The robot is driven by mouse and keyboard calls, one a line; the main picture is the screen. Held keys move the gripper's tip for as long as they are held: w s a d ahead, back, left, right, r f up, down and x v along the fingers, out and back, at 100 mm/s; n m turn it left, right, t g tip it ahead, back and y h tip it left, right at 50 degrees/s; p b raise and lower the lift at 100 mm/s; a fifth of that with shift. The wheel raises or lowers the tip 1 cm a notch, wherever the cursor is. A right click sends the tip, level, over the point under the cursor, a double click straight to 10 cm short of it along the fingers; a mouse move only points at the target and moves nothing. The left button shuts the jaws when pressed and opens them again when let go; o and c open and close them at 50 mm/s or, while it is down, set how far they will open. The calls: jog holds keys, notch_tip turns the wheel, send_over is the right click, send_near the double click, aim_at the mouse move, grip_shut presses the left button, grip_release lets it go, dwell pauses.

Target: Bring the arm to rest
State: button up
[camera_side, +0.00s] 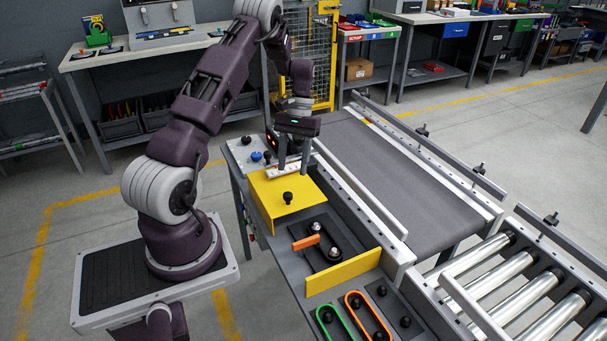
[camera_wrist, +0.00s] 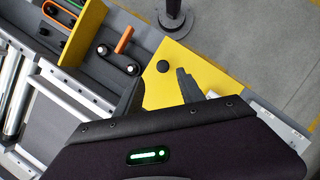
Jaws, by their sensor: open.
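My gripper (camera_side: 293,168) is open and points down beside the far edge of a yellow cover (camera_side: 270,205) with a black knob (camera_side: 287,197). In the side view it is close above a white strip at that edge; I cannot tell whether it touches. The wrist view shows my open gripper (camera_wrist: 160,78) with nothing between its two fingers, and the yellow cover (camera_wrist: 185,55) behind them. My arm is raised and bent over the bench from its base at the left.
An orange bar (camera_side: 306,242) lies by two silver-topped posts on a dark plate. A yellow guard (camera_side: 343,272) stands in front. A green belt (camera_side: 324,318) and an orange belt (camera_side: 360,303) lie nearest. A conveyor (camera_side: 400,175) runs right of the bench.

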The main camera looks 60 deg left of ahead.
jog(key=s+d+r+m+t+y, duration=0.1)
jog(key=d+r+m+t+y, duration=0.25)
jog(key=d+r, duration=1.55)
jog(key=s+d+r+m+t, duration=0.2)
jog(key=s+d, duration=0.2)
jog(key=s, duration=0.3)
jog(key=s+d+r+m+t, duration=0.3)
jog(key=s+d, duration=0.2)
jog(key=s, duration=0.3)
jog(key=shift+d, duration=0.15)
